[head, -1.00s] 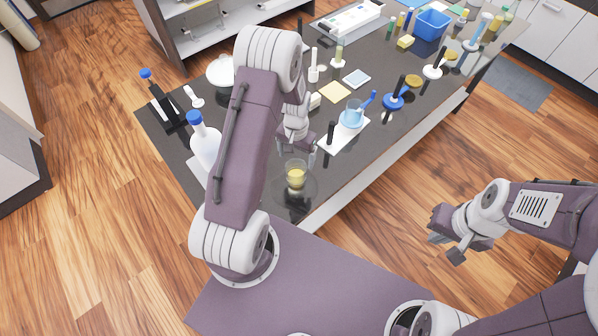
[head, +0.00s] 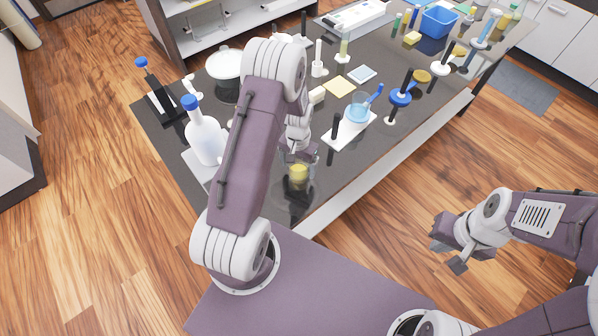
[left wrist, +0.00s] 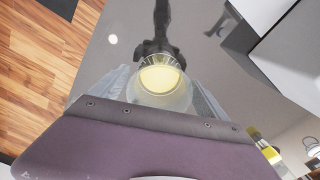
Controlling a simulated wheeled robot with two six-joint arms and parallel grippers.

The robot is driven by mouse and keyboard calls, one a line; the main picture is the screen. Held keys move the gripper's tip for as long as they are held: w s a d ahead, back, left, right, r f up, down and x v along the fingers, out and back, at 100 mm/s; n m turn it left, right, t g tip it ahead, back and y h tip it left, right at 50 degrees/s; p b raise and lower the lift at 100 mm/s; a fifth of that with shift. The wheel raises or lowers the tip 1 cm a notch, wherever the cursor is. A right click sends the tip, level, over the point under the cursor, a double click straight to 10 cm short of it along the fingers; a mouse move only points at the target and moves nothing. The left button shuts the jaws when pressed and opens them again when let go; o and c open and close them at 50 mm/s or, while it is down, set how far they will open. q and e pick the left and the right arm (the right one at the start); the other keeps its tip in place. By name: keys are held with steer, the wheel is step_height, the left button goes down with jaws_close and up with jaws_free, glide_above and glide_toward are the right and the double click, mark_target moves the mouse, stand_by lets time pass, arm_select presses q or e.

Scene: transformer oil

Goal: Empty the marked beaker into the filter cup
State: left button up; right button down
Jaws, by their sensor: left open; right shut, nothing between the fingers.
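A clear beaker with yellow liquid (head: 298,175) stands upright on the dark glossy table near its front edge. In the left wrist view the beaker (left wrist: 160,82) sits between the two fingers of my left gripper (left wrist: 150,95), which is open. In the head view my left gripper (head: 299,157) is just behind the beaker and partly hides it. I cannot make out a mark on the beaker. A clear bluish cup (head: 356,114), perhaps the filter cup, stands on a white plate (head: 340,136) further right and back. My right gripper (head: 449,249) is shut and empty, off the table over the floor.
A blue-capped white bottle (head: 205,138) stands at the left, near a black stand (head: 162,106). A black-handled tool (head: 335,127) stands beside the cup. Sticky notes (head: 340,87), blue-based stands (head: 401,95) and a blue bin (head: 438,20) lie further back.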

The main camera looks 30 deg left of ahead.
arm_select(q)
steer(key=c, duration=1.6)
step_height(320, 180, up, 5)
steer(key=p, duration=0.4)
